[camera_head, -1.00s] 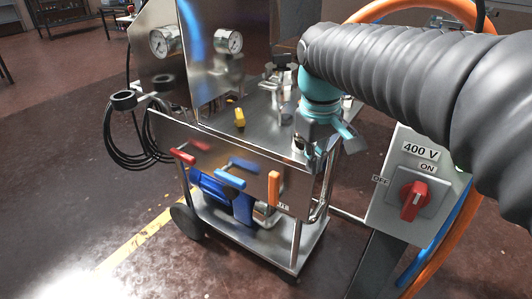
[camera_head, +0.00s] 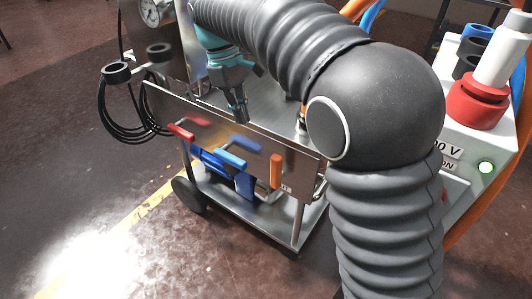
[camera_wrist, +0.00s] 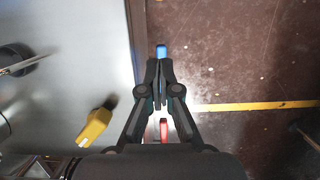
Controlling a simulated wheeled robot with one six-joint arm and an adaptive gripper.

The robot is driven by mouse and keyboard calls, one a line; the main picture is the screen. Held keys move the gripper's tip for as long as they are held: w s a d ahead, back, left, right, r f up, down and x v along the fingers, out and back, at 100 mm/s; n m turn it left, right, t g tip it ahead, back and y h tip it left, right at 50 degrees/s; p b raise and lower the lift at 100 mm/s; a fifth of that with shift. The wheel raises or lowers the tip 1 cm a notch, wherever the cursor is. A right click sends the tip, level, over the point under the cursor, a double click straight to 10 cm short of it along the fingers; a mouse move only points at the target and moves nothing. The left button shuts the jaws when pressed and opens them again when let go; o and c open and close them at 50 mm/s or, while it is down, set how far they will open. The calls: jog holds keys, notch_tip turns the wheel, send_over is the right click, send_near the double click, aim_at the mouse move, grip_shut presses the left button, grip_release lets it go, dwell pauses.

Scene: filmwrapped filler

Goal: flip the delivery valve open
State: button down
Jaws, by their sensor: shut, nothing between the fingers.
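A steel front panel (camera_head: 205,122) on a cart carries a red lever (camera_head: 182,131), a blue lever (camera_head: 230,160) and an orange lever (camera_head: 276,172). The red and blue levers lie sideways; the orange one hangs upright. I cannot tell which is the delivery valve; the lettering beside the orange lever is partly hidden. My gripper (camera_head: 241,115) is shut and empty, pointing down above the panel's top edge. In the wrist view, the blue lever (camera_wrist: 161,51) shows just beyond my fingertips (camera_wrist: 158,76) and the red lever (camera_wrist: 164,131) shows between the finger linkages.
A yellow handle (camera_wrist: 95,128) stands on the cart's steel deck (camera_wrist: 70,75). Black cable coils (camera_head: 120,108) hang at the cart's left. The floor before the cart is clear.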

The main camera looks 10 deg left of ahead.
aim_at(276, 172)
jog(key=shift+s+d+f+b, duration=0.35)
jog(key=shift+d+f, duration=0.65)
jog(key=shift+f, duration=0.6)
jog(key=shift+s+d+f+b, duration=0.2)
jog(key=shift+s+d+f, duration=0.25)
jog(key=shift+d+f, duration=0.9)
jog(key=shift+s+d+f+b, duration=0.35)
jog(key=shift+d+f, duration=0.35)
jog(key=shift+f, duration=1.2)
jog(key=shift+s, duration=0.15)
